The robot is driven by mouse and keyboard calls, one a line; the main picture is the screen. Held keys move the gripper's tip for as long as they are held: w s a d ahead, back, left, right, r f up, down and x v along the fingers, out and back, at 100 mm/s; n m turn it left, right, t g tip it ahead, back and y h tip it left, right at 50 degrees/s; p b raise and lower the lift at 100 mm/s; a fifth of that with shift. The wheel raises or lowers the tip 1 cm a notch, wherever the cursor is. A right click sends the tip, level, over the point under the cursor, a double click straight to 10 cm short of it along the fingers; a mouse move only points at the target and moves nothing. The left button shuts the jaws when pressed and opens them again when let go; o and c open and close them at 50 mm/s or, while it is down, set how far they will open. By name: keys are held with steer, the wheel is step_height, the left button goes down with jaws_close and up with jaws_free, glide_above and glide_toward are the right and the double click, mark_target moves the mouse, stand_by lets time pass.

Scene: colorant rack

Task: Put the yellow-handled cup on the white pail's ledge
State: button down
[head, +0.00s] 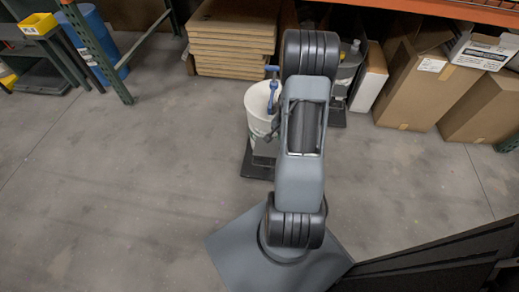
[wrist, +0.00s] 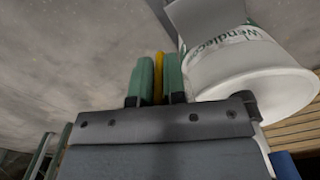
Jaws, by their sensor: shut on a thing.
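In the wrist view, my gripper (wrist: 157,78) has its two green fingers close together on a thin yellow handle (wrist: 158,76). The rest of the yellow-handled cup cannot be made out. The white pail (wrist: 255,80), with dark green lettering, is just right of the fingers. A flat grey piece (wrist: 205,16) overlaps the pail at the top of that view; I cannot tell whether it is the ledge. In the head view, the white pail (head: 258,108) stands left of my arm, partly covered by it. My gripper and the cup are hidden there.
A blue pump (head: 272,88) shows at the pail's top. A dark base (head: 256,168) lies below the pail. The floor left of the pail is clear.

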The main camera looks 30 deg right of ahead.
steer(key=w+a+f+b, duration=0.5)
steer(key=a+f, duration=0.3)
steer(key=f, duration=0.3)
steer(key=shift+w, duration=0.4)
steer(key=shift+a+f+b, duration=0.1)
steer(key=shift+f+b, duration=0.05)
steer(key=shift+b, duration=0.15)
steer(key=c, duration=1.6)
jaws_free()
steer(key=shift+f, duration=0.15)
steer(key=shift+c, duration=0.2)
steer(key=o, duration=0.5)
steer(key=shift+c, duration=0.2)
